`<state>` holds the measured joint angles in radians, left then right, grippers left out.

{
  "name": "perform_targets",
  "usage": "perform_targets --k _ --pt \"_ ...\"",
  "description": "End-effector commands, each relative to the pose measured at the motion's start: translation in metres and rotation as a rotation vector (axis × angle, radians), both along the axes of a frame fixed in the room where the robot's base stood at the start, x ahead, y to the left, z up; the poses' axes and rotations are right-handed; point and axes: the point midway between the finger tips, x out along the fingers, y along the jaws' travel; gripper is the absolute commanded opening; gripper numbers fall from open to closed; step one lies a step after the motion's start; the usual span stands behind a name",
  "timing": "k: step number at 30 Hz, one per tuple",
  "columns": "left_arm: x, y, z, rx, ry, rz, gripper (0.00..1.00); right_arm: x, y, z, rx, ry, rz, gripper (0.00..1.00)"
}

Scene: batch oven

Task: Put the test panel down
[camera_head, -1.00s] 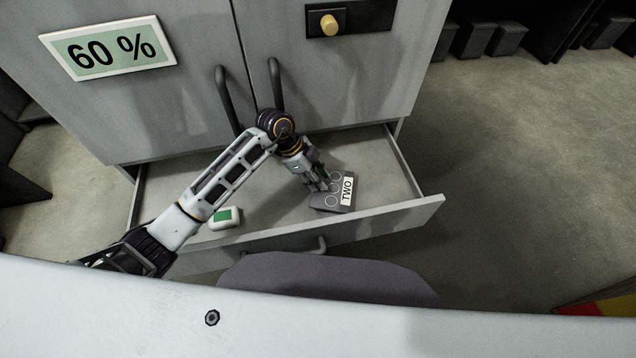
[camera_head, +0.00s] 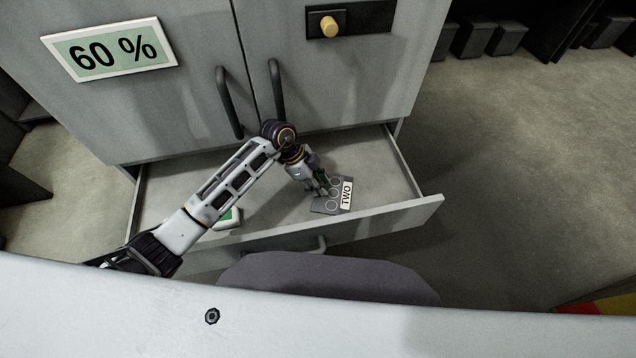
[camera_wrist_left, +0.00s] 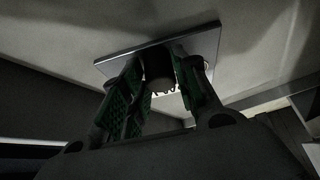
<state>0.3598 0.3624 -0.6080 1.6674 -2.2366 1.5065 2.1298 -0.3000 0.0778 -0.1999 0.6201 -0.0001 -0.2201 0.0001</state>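The test panel (camera_head: 325,208) is a flat grey plate with ring marks and a white label reading "TWO". It is inside the open drawer, towards the right front; I cannot tell whether it touches the drawer floor. My left gripper (camera_head: 324,187) points down at it from above. In the left wrist view, the fingers (camera_wrist_left: 160,82) with green pads close on a dark round post standing on the panel (camera_wrist_left: 117,66). The fingers hide part of the panel. My right gripper is not in view.
The open drawer (camera_head: 400,212) sits below cabinet doors with two dark handles (camera_head: 228,100). A white item with a green face (camera_head: 228,220) lies in the drawer at the left, partly behind my arm. The drawer floor between them is clear. A "60 %" display (camera_head: 110,48) is above.

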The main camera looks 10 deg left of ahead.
Motion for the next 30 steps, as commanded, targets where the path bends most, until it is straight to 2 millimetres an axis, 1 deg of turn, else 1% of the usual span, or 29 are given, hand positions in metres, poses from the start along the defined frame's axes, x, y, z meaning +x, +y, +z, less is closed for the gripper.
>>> perform_targets --k 1,3,4,17,23,30 --pt "0.0 0.0 0.0 0.0 0.0 0.0 0.39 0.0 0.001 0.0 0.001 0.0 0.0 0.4" --pt "0.0 0.0 0.0 0.0 0.0 0.0 0.48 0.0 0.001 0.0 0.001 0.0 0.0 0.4" --pt "0.0 0.0 0.0 0.0 0.0 0.0 0.49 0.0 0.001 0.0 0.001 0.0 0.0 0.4" --pt "0.0 0.002 0.003 0.0 -0.001 0.0 0.49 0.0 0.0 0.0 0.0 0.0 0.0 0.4" --pt "0.001 0.009 0.016 0.0 -0.001 0.002 0.49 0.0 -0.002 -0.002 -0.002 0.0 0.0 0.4" --pt "0.003 0.023 0.045 0.001 -0.003 0.0 0.49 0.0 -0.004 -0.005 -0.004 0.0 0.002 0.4"
